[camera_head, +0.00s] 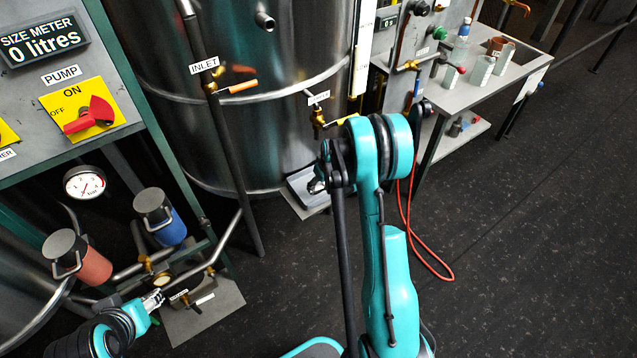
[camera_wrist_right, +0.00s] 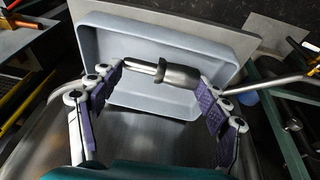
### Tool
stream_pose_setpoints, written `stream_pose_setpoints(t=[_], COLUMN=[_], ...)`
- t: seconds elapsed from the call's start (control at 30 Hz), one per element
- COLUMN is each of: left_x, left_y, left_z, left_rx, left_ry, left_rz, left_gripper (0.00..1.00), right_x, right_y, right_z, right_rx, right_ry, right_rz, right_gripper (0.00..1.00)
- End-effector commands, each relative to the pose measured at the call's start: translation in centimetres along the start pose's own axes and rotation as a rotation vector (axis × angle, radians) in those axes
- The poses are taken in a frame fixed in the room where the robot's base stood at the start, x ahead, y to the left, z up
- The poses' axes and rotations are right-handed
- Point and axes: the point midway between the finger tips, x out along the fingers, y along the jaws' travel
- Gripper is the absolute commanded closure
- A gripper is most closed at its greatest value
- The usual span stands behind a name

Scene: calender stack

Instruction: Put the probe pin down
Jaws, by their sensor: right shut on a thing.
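My right gripper (camera_wrist_right: 158,77) is shut on the probe pin (camera_wrist_right: 181,78), a metal rod with a thicker dark grey part. The pin lies crosswise between the two purple-padded fingers. Behind it in the right wrist view is a pale grey tray (camera_wrist_right: 205,38) with raised walls; I cannot tell whether the pin touches its floor. In the head view the tray (camera_head: 298,184) is low at the foot of the steel tank, and my right gripper (camera_head: 317,185) is over it, partly hidden by my arm. My left gripper (camera_head: 153,299) is at the lower left near pipework; its jaws are too small to judge.
The big steel tank (camera_head: 270,90) stands behind the tray, with an inlet pipe (camera_head: 222,130) on its left. A side table (camera_head: 500,80) with beakers is at the upper right. A red hose (camera_head: 425,262) lies on the floor. The right-hand floor is clear.

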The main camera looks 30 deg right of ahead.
Motion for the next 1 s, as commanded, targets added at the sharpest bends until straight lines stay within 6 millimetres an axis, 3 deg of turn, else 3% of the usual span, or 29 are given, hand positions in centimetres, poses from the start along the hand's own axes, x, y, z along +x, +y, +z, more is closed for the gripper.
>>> stream_pose_setpoints(t=[0.23,0.43,0.83,0.87,0.9,0.93,1.0], left_x=[0.5,1.6,1.8,1.8,1.7,1.7,1.7], left_y=[0.0,0.0,0.0,0.0,0.0,0.0,0.0], left_z=[0.4,1.1,1.3,1.3,1.2,1.2,1.2], left_rx=[0.000,0.000,0.000,0.000,0.000,0.000,0.000], left_ry=[0.000,0.000,0.000,0.000,0.000,0.000,0.000], left_rz=[0.000,0.000,0.000,0.000,0.000,0.000,0.000], left_gripper=[0.51,0.51,0.51,0.51,0.51,0.51,0.51], right_x=[1.5,4.2,4.7,4.6,4.6,4.6,4.5], right_y=[0.2,0.6,0.6,0.6,0.6,0.6,0.6], right_z=[-1.4,-3.2,-3.2,-3.2,-3.3,-3.3,-3.3], right_rx=[-0.001,-0.002,-0.001,-0.001,-0.001,-0.001,0.000], right_ry=[0.000,0.000,0.000,0.000,0.000,0.000,0.000], right_rz=[0.000,0.000,0.000,0.000,0.000,0.000,0.000], right_gripper=[0.56,0.56,0.56,0.19,0.08,0.03,0.03])
